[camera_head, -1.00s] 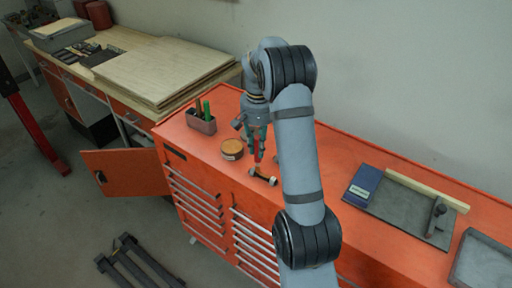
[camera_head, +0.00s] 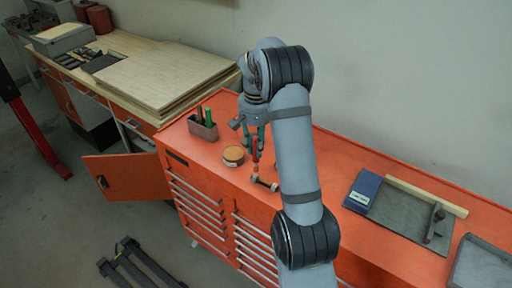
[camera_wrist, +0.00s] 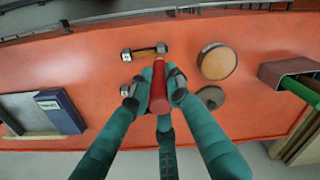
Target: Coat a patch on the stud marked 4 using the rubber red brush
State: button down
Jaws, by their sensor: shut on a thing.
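My gripper (camera_head: 255,140) is shut on a red-handled brush (camera_wrist: 159,88) and points it down over the orange cabinet top. In the head view the red brush (camera_head: 255,150) hangs above the left end of a small rod-like stud (camera_head: 264,184) with dark and pale ends. In the wrist view the stud (camera_wrist: 145,51) lies crosswise beyond the handle, and the brush's far end overlaps its right end. I cannot tell whether they touch. The bristles are not clearly seen, and no number on the stud is readable. A round tin (camera_head: 233,156) stands left of the brush.
A holder (camera_head: 203,128) with green-handled tools stands at the back left of the cabinet top. In the wrist view a dark disc (camera_wrist: 211,97) lies near the tin (camera_wrist: 216,62). A blue box (camera_head: 363,188) and grey tray lie to the right. An orange door stands open below left.

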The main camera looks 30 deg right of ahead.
aim_at(256, 137)
notch_tip(256, 137, up, 3)
jog(key=shift+w+a+f+p, duration=0.1)
jog(key=shift+p, duration=0.9)
jog(key=shift+r+p, duration=0.75)
jog(key=shift+r, duration=0.2)
